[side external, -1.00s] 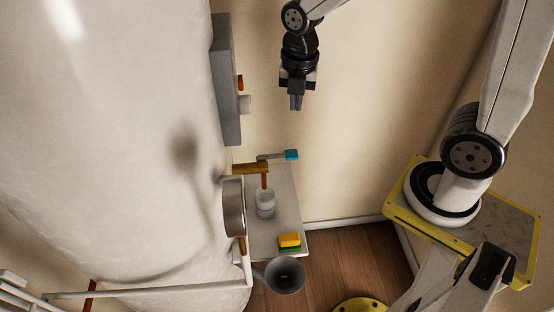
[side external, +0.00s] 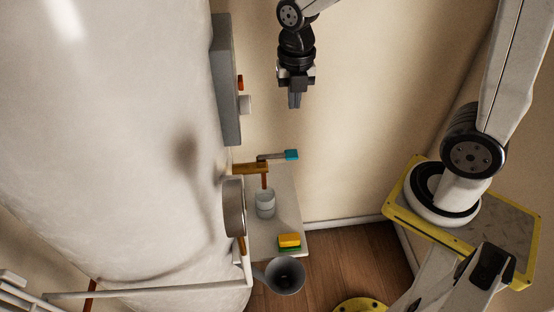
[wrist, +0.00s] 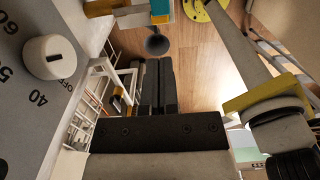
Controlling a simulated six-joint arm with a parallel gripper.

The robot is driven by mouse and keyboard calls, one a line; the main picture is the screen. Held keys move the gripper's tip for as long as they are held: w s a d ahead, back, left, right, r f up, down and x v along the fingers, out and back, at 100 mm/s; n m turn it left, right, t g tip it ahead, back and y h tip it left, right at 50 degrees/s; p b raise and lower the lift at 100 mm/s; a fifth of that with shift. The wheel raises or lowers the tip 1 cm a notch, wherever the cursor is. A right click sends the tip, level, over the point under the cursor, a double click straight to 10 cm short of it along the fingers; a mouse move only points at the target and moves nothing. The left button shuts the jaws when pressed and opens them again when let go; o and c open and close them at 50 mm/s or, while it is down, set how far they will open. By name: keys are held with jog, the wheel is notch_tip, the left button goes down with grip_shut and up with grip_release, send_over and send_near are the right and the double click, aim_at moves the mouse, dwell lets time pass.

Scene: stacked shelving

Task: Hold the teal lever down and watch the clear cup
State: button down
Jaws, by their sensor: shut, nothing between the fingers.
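The teal lever (side external: 291,154) sticks out to the right from a brass-coloured tap (side external: 250,168) in the side view. Its teal end also shows at the top of the wrist view (wrist: 161,10). The clear cup (side external: 265,205) stands upright on a pale shelf (side external: 288,205) below the tap. A thin red-brown vertical piece or stream lies between tap and cup; I cannot tell which, nor the cup's fill level. My gripper (side external: 295,104) is shut and empty, pointing down, above the lever and clearly apart from it. Its fingers show in the wrist view (wrist: 155,62).
A grey panel (side external: 226,85) with a white knob (side external: 245,104) is on the left; the knob is close in the wrist view (wrist: 50,57). A yellow-and-green sponge (side external: 289,241) lies at the shelf's front, near a grey funnel-like bowl (side external: 285,276). The space right of my gripper is free.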

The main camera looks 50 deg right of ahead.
aim_at(292, 153)
jog(key=shift+f, duration=6.8)
